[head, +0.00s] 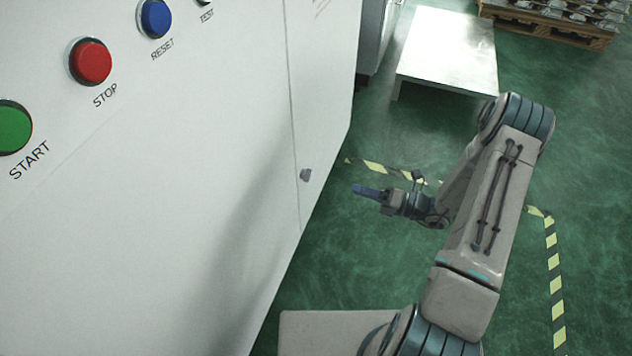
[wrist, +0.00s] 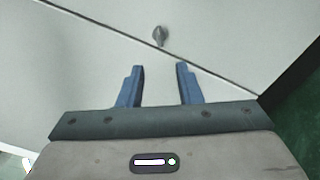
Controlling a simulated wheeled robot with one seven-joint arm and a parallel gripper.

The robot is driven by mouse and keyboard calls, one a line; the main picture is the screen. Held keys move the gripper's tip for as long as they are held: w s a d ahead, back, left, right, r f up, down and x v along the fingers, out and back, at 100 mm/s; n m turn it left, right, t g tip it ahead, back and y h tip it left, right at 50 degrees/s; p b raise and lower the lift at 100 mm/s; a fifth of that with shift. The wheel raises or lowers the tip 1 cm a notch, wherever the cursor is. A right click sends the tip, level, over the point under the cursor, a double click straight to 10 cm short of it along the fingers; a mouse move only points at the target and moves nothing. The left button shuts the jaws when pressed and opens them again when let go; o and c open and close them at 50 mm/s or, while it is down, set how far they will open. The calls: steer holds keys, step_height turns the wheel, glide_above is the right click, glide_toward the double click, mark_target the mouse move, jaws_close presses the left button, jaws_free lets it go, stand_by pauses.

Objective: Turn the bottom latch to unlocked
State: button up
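The bottom latch (head: 306,175) is a small grey knob on the white cabinet face, low and close to the panel's right edge, beside a vertical seam. In the wrist view the latch (wrist: 160,36) lies beyond the fingertips, roughly centred between them and just past the dark seam. My gripper (head: 356,189) is to the right of the latch in the head view, with its blue fingers pointing at the cabinet. In the wrist view my gripper (wrist: 160,68) is open, with nothing between its fingers. It does not touch the latch. Whether the latch is locked is too small to tell.
The white cabinet (head: 180,200) fills the left, with a green START button (head: 14,128), a red STOP button (head: 91,62) and a blue RESET button (head: 155,18). A metal table (head: 448,50) and a loaded pallet (head: 545,30) stand behind. The green floor (head: 590,200) at right is clear.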

mark_target(306, 175)
steer(key=b+x, duration=0.2)
steer(key=x, duration=1.1)
steer(key=shift+a, duration=0.25)
jaws_close()
